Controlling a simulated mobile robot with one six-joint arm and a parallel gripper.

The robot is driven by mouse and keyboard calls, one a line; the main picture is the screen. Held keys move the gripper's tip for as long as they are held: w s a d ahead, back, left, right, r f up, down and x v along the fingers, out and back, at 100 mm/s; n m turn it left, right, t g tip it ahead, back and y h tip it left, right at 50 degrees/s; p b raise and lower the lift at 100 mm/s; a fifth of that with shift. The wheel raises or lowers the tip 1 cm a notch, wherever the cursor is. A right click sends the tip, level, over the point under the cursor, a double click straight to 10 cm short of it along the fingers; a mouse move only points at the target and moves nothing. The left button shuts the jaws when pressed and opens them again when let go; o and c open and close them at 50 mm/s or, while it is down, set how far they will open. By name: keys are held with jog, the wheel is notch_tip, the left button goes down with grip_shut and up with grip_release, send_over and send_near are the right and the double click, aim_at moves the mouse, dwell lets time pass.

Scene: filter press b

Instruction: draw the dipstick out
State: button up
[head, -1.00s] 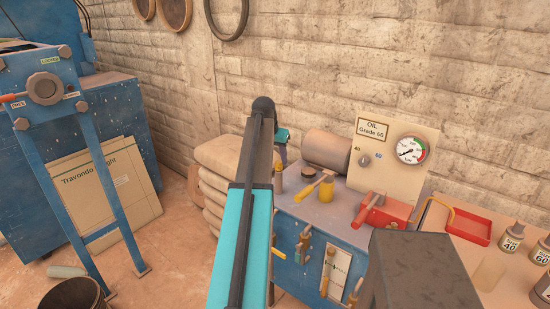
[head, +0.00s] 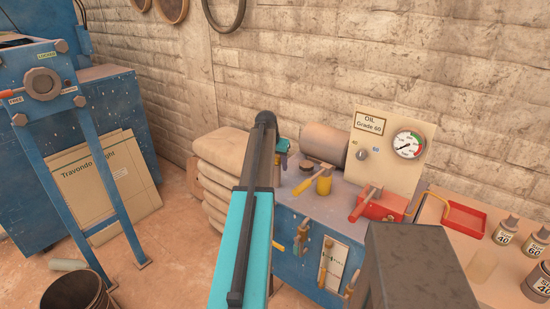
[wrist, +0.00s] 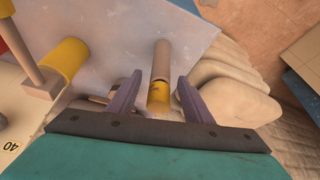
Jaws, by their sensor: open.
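My gripper (head: 283,158) is over the left end of the blue machine's top in the head view. In the wrist view its two purple fingers (wrist: 160,80) are apart. A slim upright piece, seemingly the dipstick (wrist: 159,95), shows between them, with a yellow part that has a dark mark and a tan part beyond. I see a gap on both sides, with no clear contact. In the head view I cannot make this piece out behind my gripper and arm.
A yellow cylinder with a wooden handle (head: 323,185) stands right of my gripper, with a dark cap (head: 306,168) nearby. Further right are a red box with a lever (head: 382,206) and the gauge panel (head: 385,125). Stacked sacks (head: 222,160) lie left.

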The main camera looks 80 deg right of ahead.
aim_at(279, 165)
jog(key=shift+p+x, duration=0.65)
jog(key=shift+x, duration=2.15)
jog(key=c, duration=1.1)
jog(key=shift+d+r, duration=0.15)
jog(key=shift+r, duration=0.15)
jog(key=shift+d+r+p, duration=0.15)
jog(key=shift+r+p, duration=0.3)
jog(key=shift+r, duration=0.25)
grip_shut()
jog(key=shift+r, duration=0.35)
jog(key=shift+r+p, duration=0.4)
jog(key=shift+r, duration=0.5)
